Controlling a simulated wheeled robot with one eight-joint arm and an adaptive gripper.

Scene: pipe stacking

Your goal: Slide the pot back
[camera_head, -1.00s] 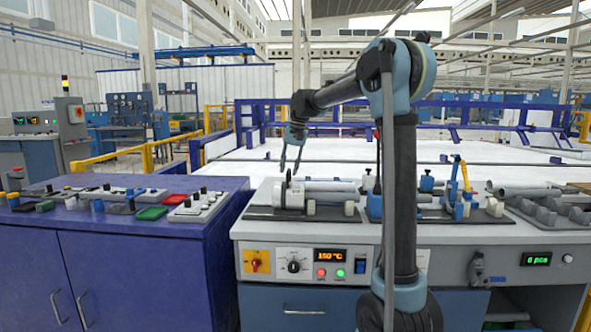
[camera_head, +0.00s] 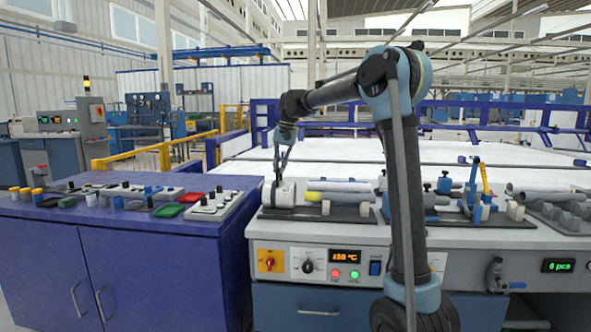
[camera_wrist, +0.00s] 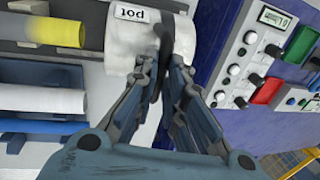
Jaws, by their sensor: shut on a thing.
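The pot (camera_head: 284,194) is a short white cylinder at the left end of the fixture on the grey bench. In the wrist view the pot (camera_wrist: 125,42) shows its "pot" label and a dark upright handle (camera_wrist: 166,48). My gripper (camera_head: 279,180) is shut on this handle, and its fingertips (camera_wrist: 165,62) partly cover it in the wrist view. A grey pipe (camera_head: 347,186) lies to the right of the pot. Its near end is yellow (camera_wrist: 58,32), with a gap between it and the pot.
A white pipe (camera_wrist: 40,103) lies on blue supports beside the fixture. The blue cabinet (camera_head: 150,255) with buttons and switches stands to the left. Clamps (camera_head: 445,186) and more pipes stand to the right. The display (camera_head: 345,257) reads about 150 °C.

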